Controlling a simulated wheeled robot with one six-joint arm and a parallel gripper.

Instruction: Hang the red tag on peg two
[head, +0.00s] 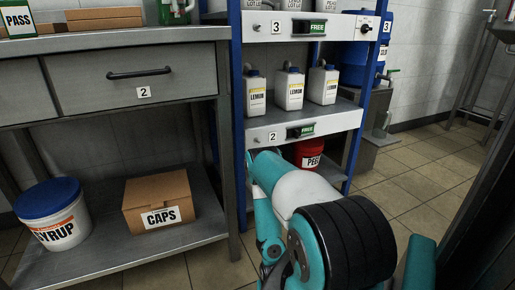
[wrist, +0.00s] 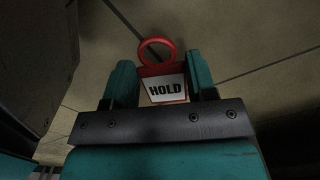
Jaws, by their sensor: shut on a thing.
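The red tag (wrist: 148,71) is between the two teal fingers of my gripper (wrist: 163,72) in the wrist view. It has a red ring at its far end and a white label reading HOLD. My gripper is shut on its body, and the ring sticks out past the fingers. In the head view my arm hides the gripper and tag. A small pale peg (head: 256,140) shows on the white shelf rail beside the number 2 plate (head: 272,137) and a green FREE sign (head: 300,131). My arm reaches just in front of and below that rail.
Above, another rail carries a number 3 plate (head: 276,27) and a similar peg (head: 256,28). Several LEMON bottles (head: 289,90) stand on the shelf between. A red bucket (head: 309,153) is under the lower rail. A grey bench (head: 120,85) stands left; open floor lies right.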

